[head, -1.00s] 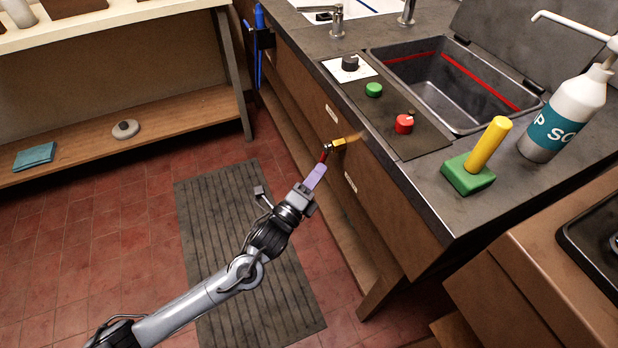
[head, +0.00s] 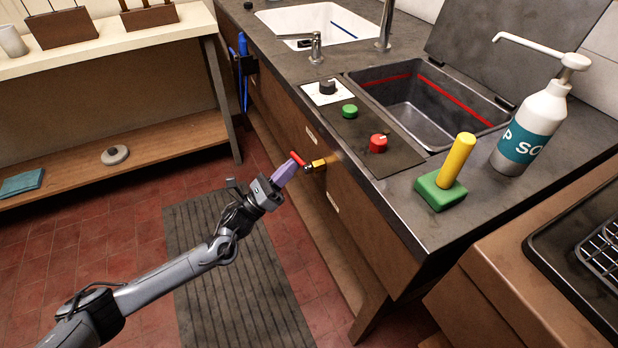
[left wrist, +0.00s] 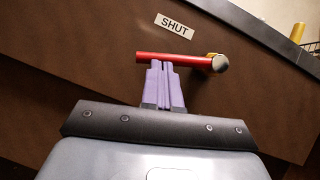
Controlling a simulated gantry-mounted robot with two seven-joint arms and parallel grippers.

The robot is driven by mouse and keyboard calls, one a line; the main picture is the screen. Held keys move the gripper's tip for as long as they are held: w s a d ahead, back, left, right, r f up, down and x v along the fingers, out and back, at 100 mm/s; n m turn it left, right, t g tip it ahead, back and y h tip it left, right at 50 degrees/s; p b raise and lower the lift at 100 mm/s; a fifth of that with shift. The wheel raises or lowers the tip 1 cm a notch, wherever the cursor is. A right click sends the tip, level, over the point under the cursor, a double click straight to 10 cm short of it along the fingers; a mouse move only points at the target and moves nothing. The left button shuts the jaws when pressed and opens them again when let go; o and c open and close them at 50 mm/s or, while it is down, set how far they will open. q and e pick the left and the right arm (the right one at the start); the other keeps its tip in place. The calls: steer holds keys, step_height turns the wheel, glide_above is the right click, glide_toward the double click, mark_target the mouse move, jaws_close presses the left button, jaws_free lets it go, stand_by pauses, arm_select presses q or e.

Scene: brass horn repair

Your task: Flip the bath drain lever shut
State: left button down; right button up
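The red drain lever (head: 297,158) sits on a brass valve (head: 319,163) on the wooden front of the sink counter. In the left wrist view the lever (left wrist: 200,61) lies nearly level, its handle pointing left from a round pivot, below a label reading SHUT (left wrist: 174,26). My left gripper (head: 292,167) has purple fingers. In the left wrist view its fingers (left wrist: 165,64) are together with no lever between them. Their tips are at the underside of the handle; they appear to touch it. My right gripper is not in view.
The counter (head: 408,208) overhangs the lever, with a dark basin (head: 421,110), red knob (head: 378,143), green button (head: 350,111), yellow-handled green scrubber (head: 440,194) and soap bottle (head: 524,135) on top. A ribbed mat (head: 215,290) lies on the open floor.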

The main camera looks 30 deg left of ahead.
arm_select(q)
steer(key=shift+w+a+r+m+g+h, duration=0.15)
steer(key=shift+r+m+g+h, duration=0.25)
steer(key=shift+m+h, duration=0.45)
steer(key=shift+w+a+r+m+g+h, duration=0.15)
steer(key=shift+r+m+g+h, duration=0.25)
steer(key=shift+m, duration=0.75)
steer(key=shift+w+a+r+m+g+h, duration=0.2)
steer(key=shift+m+g+h, duration=0.3)
steer(key=shift+m+h, duration=0.4)
steer(key=shift+s, duration=0.1)
steer(key=shift+b, duration=0.3)
steer(key=d+f+v, duration=0.1)
steer(key=f+v, duration=0.1)
steer(key=v, duration=1)
steer(key=shift+f+p, duration=0.25)
steer(key=shift+p, duration=0.1)
